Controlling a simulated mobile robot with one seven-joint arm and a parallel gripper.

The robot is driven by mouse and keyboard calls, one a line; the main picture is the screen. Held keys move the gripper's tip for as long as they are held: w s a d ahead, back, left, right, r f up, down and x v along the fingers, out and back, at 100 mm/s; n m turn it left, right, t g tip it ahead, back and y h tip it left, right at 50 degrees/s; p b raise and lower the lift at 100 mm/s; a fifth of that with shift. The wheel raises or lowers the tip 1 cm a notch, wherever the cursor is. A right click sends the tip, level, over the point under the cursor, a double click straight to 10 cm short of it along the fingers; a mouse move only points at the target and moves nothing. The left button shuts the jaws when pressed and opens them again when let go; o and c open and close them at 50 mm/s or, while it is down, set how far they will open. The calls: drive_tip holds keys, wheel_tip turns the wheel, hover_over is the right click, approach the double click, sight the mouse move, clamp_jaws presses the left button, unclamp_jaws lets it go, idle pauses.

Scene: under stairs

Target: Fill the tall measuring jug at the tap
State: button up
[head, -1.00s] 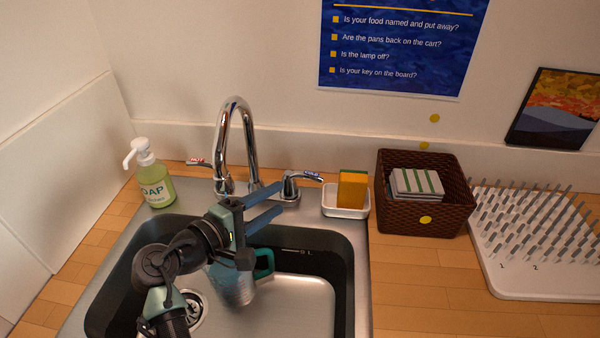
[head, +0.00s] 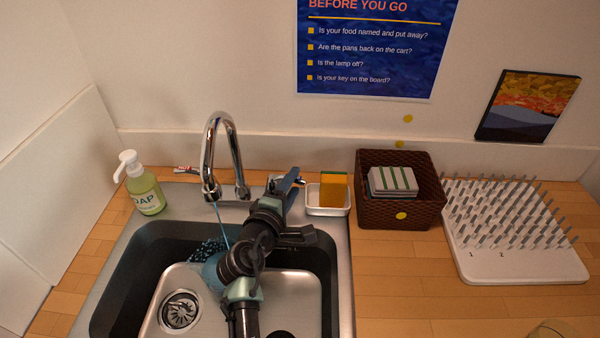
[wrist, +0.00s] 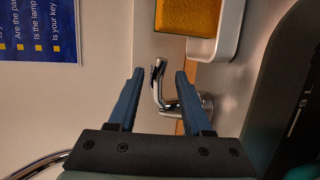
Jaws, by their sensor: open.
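The chrome tap (head: 221,130) arches over the sink, and a thin blue stream of water (head: 222,222) runs from its spout. The bluish measuring jug (head: 211,272) is in the sink below the stream, largely hidden behind my arm; its fill level cannot be read. My gripper (head: 294,180) is at the tap's right-hand, cold lever, which it mostly hides in the head view. In the wrist view my gripper (wrist: 159,73) is open, with the chrome lever (wrist: 157,88) between its fingers. Whether a finger touches the lever cannot be told.
A white dish with a sponge (head: 333,188) stands just right of my gripper. A brown basket (head: 402,212) and a white drying rack (head: 520,268) are farther right. A soap bottle (head: 147,193) stands left of the sink (head: 105,288). Counter in front of the basket is clear.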

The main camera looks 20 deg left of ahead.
drive_tip(key=shift+b+x, duration=0.45)
drive_tip(key=shift+x, duration=2.2)
drive_tip(key=shift+c, duration=0.2)
clamp_jaws()
